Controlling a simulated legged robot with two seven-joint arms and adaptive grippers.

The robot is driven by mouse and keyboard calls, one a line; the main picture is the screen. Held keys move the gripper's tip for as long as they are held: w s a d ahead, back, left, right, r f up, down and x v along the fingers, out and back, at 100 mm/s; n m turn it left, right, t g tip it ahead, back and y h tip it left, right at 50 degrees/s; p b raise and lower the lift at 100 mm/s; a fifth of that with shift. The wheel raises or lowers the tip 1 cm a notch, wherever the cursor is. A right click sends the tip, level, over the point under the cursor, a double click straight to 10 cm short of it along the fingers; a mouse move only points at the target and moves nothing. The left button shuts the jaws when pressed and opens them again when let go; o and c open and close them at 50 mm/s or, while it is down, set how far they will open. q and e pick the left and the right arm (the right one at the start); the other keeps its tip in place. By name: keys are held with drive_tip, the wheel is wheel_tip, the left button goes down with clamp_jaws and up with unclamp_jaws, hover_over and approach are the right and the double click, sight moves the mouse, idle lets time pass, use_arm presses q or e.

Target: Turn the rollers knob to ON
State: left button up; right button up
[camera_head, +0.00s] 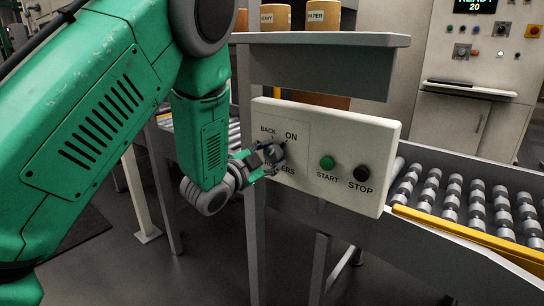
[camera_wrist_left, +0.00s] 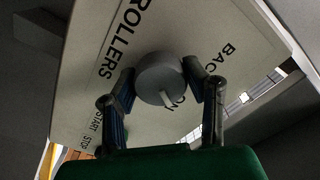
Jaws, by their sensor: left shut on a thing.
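The cream control panel (camera_head: 340,128) carries the labels BACK, ON and a partly hidden ROLLERS. The round grey rollers knob (camera_wrist_left: 160,76) stands between the fingertips of my left gripper (camera_wrist_left: 159,78). The fingers are shut on its two sides. A small white pointer on the knob points toward the picture's bottom in the left wrist view, close beside the ON label (camera_wrist_left: 180,103). In the head view my left gripper (camera_head: 272,156) is at the panel's left part and hides most of the knob. My right gripper is not in view.
A green START button (camera_head: 327,162) and a black STOP button (camera_head: 361,173) sit right of the knob. A grey shelf (camera_head: 330,42) overhangs the panel. A roller conveyor (camera_head: 470,205) with a yellow rail lies to the right. A machine cabinet (camera_head: 450,120) stands behind.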

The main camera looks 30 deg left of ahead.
use_arm(q)
drive_tip(key=shift+f+m, duration=0.2)
drive_tip(key=shift+m, duration=0.1)
drive_tip(key=o, duration=1.1)
drive_tip(key=shift+o, duration=0.2)
drive_tip(key=shift+r, duration=0.1)
drive_tip(key=s, duration=1.2)
drive_tip(key=shift+a, duration=0.45)
